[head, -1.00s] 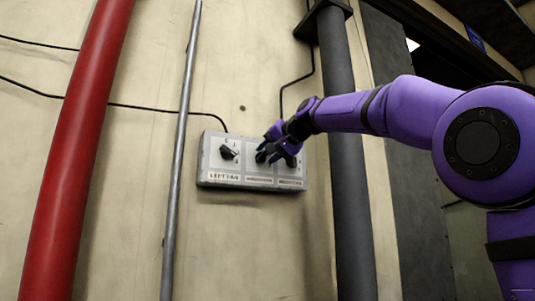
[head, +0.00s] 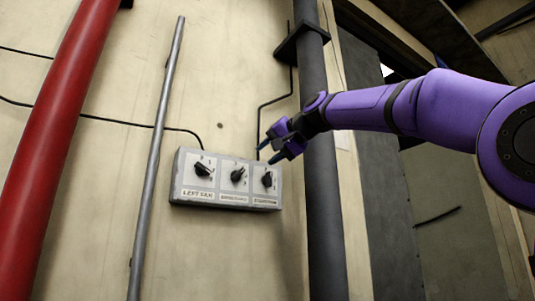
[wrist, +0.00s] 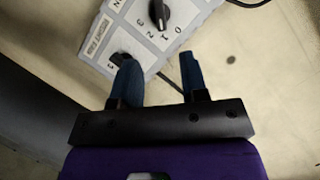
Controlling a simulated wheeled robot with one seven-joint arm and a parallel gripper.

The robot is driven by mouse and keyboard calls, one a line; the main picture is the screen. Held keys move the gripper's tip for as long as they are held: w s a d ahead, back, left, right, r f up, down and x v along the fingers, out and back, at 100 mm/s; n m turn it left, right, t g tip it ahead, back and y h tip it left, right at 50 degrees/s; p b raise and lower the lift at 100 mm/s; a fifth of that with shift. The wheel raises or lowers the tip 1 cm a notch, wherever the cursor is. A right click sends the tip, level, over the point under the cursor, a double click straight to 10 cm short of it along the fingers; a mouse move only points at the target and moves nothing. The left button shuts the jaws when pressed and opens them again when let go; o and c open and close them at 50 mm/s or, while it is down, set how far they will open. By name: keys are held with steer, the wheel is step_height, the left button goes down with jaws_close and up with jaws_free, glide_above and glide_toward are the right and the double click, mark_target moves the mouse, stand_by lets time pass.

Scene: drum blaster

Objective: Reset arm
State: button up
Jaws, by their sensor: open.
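My gripper (head: 268,150) is open and empty at the end of my purple arm. In the head view it is just above the right end of a grey control box (head: 225,201) on the wall, apart from the knobs as far as I can tell. The box carries a left knob (head: 202,169), a middle knob (head: 238,174) and a right knob (head: 267,179), all black. In the wrist view the blue fingers (wrist: 158,80) stand apart, and the left finger partly hides one knob (wrist: 119,60). Another knob (wrist: 159,14) shows clearly beyond the fingers.
A dark vertical pipe (head: 325,220) stands right of the box, behind my arm. A thin grey pipe (head: 155,160) and a thick red pipe (head: 50,140) stand to the left. Black cables run along the wall. The wall below the box is clear.

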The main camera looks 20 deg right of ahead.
steer(key=shift+f, duration=0.1)
steer(key=s+f+n+g+h, duration=0.1)
steer(key=s+f+g, duration=0.1)
steer(key=s+f, duration=0.7)
steer(key=s+d+f+n+g+h, duration=0.1)
steer(key=s+f, duration=0.9)
steer(key=f, duration=1.2)
steer(key=s+f+n+g+h, duration=0.2)
steer(key=s+f+g, duration=0.3)
steer(key=s+f, duration=0.4)
step_height(320, 180, down, 7)
steer(key=shift+s+d+f+h, duration=0.2)
steer(key=shift+s+d+h, duration=0.15)
steer(key=shift+h, duration=0.35)
steer(key=shift+w, duration=0.1)
